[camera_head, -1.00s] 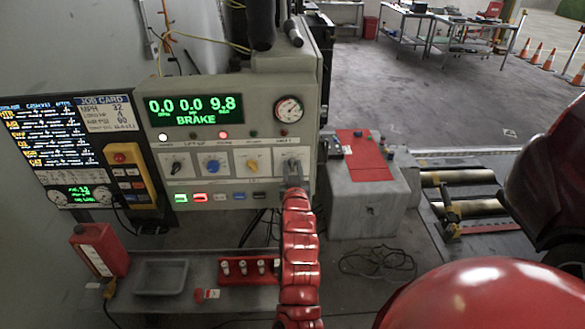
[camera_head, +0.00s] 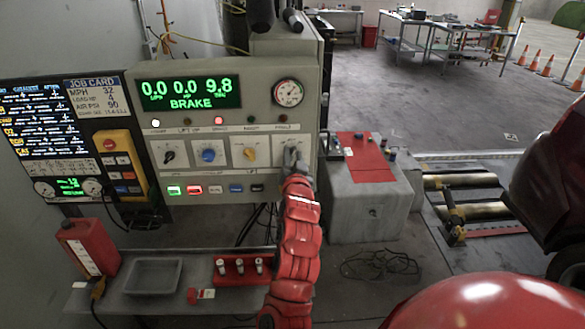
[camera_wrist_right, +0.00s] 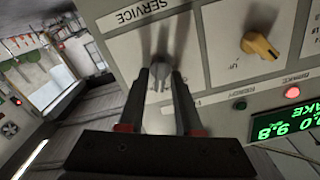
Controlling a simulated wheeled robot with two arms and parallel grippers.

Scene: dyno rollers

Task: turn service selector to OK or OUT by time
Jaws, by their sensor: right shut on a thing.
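The service selector is a grey knob (camera_wrist_right: 159,76) on a white plate labelled SERVICE, seen in the right wrist view. It is the rightmost knob of the row on the grey console (camera_head: 228,130). My right gripper (camera_wrist_right: 160,82) is shut on this knob, one dark finger on each side of it. In the head view the right gripper (camera_head: 294,160) is at the console's lower right and mostly covers the knob. Which mark the knob points to cannot be read. The display (camera_head: 188,93) shows 0.0, 0.0, 9.8 and BRAKE. My left gripper is in neither view.
A yellow knob (camera_head: 250,153), a blue knob (camera_head: 208,155) and a black knob (camera_head: 169,156) sit left of the selector, with coloured buttons below. A job card screen (camera_head: 50,140) stands at left. A grey block with a red top (camera_head: 368,157) stands right of the console.

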